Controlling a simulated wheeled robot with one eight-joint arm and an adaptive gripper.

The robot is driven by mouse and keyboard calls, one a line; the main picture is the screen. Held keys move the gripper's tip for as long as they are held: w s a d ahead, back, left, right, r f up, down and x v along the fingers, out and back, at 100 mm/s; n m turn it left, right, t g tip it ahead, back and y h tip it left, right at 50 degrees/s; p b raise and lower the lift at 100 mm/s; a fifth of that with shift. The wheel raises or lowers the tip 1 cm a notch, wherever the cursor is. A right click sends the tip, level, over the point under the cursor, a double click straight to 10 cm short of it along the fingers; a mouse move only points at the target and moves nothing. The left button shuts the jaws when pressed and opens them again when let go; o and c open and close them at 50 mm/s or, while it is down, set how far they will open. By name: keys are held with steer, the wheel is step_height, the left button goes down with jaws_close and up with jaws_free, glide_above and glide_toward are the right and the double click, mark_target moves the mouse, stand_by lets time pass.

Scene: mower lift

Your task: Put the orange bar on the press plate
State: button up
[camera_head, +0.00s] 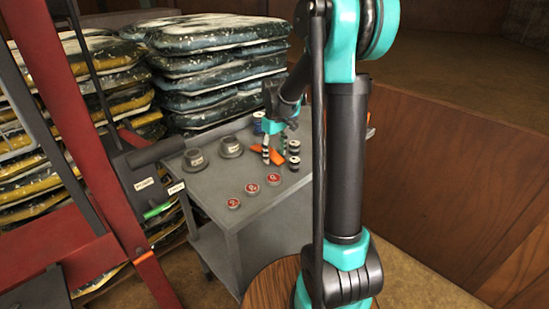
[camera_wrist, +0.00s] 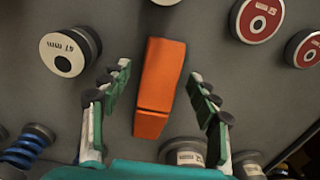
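The orange bar (camera_wrist: 160,85) lies on the grey top of a cart, between the spread fingers of my gripper (camera_wrist: 160,72) in the wrist view. A gap shows on both sides, so the fingers are not pressing it. In the head view my gripper (camera_head: 273,158) is low over the cart, with the orange bar (camera_head: 280,155) partly hidden by the fingers. The red press frame (camera_head: 62,110) stands at the left. I cannot clearly make out its press plate.
The cart top (camera_head: 225,192) also holds red discs (camera_head: 252,188), grey labelled round pieces (camera_head: 231,147) and dark spools (camera_head: 293,163) close to my gripper. Stacked bags (camera_head: 215,70) stand behind. A wooden panel (camera_head: 450,185) is at the right.

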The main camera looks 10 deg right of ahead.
mark_target(275, 155)
jaws_close()
steer(key=shift+r, duration=0.1)
stand_by(0.4)
step_height(275, 155, up, 20)
stand_by(0.5)
